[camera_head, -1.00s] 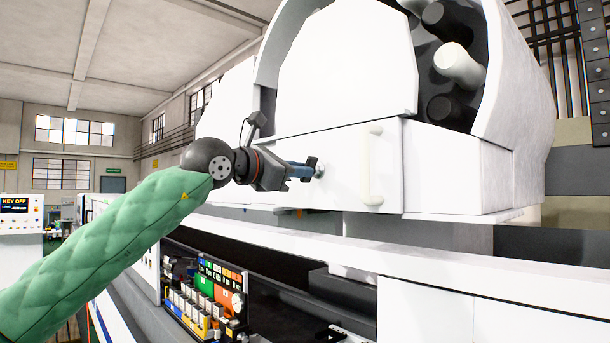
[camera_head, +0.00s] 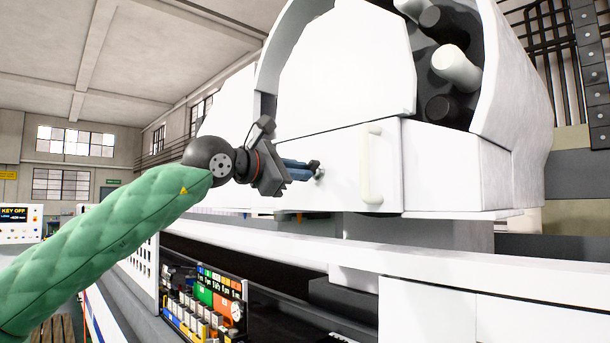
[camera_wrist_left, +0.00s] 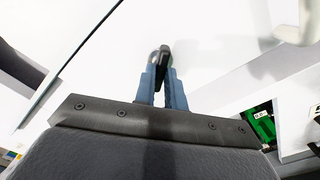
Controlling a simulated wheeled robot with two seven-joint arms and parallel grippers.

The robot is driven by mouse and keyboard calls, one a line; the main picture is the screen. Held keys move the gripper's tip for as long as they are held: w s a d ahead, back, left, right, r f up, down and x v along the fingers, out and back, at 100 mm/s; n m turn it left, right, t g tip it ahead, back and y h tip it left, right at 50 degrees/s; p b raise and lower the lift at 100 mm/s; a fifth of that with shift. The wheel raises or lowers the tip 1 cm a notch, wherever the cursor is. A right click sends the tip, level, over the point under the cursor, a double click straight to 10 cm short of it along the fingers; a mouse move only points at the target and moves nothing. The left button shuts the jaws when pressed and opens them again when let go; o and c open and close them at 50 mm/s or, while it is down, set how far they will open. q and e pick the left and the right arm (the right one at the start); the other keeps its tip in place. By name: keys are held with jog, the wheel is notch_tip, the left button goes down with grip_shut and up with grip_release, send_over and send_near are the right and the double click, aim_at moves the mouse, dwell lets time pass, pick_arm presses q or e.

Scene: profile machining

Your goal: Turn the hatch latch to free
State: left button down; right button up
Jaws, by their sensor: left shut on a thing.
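The hatch latch (camera_head: 317,170) is a small dark knob on a round metal base on the white front panel of the machine. In the left wrist view the dark latch (camera_wrist_left: 162,62) stands between two blue fingers, with its metal base partly hidden behind them. My left gripper (camera_head: 312,168) reaches it from the left and is shut on it; the fingers also show in the left wrist view (camera_wrist_left: 163,80). The white hatch panel (camera_head: 335,150) sits flush in the machine front, with a pale upright handle (camera_head: 372,165) to the right of the latch. My right gripper is not in view.
A white ledge (camera_head: 440,262) runs below the hatch. An open bay with coloured blocks and a gauge (camera_head: 215,300) lies under the left arm. A control panel reading KEY OFF (camera_head: 20,222) stands at the far left.

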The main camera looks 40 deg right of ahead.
pick_arm(q)
jog(key=m, duration=0.3)
jog(key=shift+r+m+b, duration=0.1)
jog(key=shift+m+b, duration=0.2)
jog(key=shift+b, duration=0.1)
jog(key=m, duration=0.4)
jog(key=shift+s+a+b, duration=0.1)
jog(key=shift+b, duration=0.25)
jog(key=c, duration=1.5)
grip_release()
jog(key=shift+o, duration=0.9)
jog(key=shift+s+a, duration=0.2)
jog(key=shift+s, duration=0.05)
